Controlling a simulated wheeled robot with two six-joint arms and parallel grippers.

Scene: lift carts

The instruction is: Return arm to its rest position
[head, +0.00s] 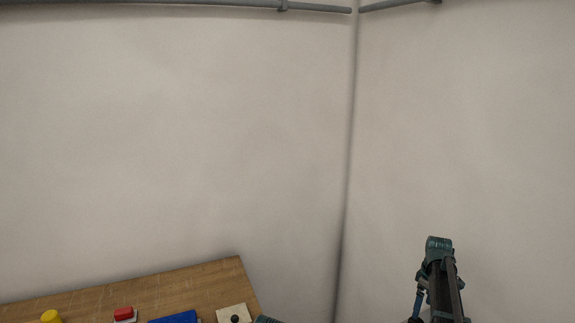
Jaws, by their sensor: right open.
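My right arm (439,280) stands up at the lower right of the head view, in front of the right wall and right of the table. A small teal part of my right gripper (267,320) shows at the bottom edge, by the table's right corner. Its fingers are mostly cut off by the frame. It is open, and I see nothing held in it. My left gripper and left arm are not in view.
A wooden table (190,277) fills the lower left. On it are a yellow knob (50,317), a red button (123,313), a blue block (177,318) and a pale plate with a black knob (233,312). Pale walls (180,130) meet in a corner. A grey pipe (200,3) runs along the top.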

